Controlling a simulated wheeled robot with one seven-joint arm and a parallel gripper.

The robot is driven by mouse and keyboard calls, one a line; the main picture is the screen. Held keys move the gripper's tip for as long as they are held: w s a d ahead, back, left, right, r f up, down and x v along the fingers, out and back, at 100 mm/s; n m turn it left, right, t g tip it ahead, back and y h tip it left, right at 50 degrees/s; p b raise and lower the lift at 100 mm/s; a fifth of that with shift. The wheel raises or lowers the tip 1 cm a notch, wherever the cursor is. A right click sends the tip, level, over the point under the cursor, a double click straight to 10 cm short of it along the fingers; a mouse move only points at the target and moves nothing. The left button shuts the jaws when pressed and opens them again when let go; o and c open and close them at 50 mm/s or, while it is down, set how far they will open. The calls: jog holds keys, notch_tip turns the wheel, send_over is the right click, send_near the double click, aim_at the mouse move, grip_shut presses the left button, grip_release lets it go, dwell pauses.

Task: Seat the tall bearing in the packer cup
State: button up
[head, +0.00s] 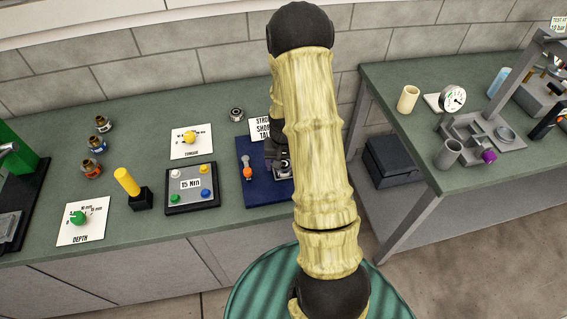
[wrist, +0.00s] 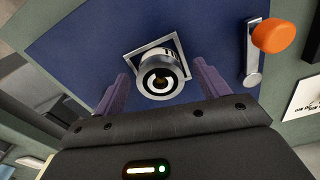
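A round metallic bearing (wrist: 161,76) with a dark-and-white ringed top stands inside a pale square outline (wrist: 130,60) on a blue board (wrist: 90,35). Whether it is the tall one I cannot tell for sure. My gripper (wrist: 162,78) is open, with its purple fingers on either side of the bearing and visible gaps between. In the head view my arm covers part of the blue board (head: 246,201) and most of my gripper. A grey open cup (head: 447,153) is on the right bench; I cannot tell whether it is the packer cup.
An orange-knobbed lever (wrist: 271,36) stands right of the bearing; it also shows in the head view (head: 248,172). Several small metal parts (head: 97,143) stand at left, one (head: 236,113) at the back. A button panel (head: 191,210) lies left of the board. A gap separates the benches.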

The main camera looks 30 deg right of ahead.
aim_at(283, 166)
notch_tip(283, 166, up, 17)
jog(key=b, duration=0.2)
jog(key=shift+s+a+r+b, duration=0.15)
jog(key=shift+s+r+b, duration=0.05)
jog(key=shift+s+b, duration=0.1)
dwell(0.4)
dwell(0.7)
jog(key=s+a+f+n+t, duration=0.1)
jog(key=s+a+n, duration=0.4)
jog(key=s+a, duration=0.6)
jog(key=shift+s+a+f+t, duration=0.15)
jog(key=shift+s+a+t, duration=0.35)
jog(key=shift+a, duration=0.6)
jog(key=shift+w, duration=0.15)
jog(key=shift+c, duration=0.4)
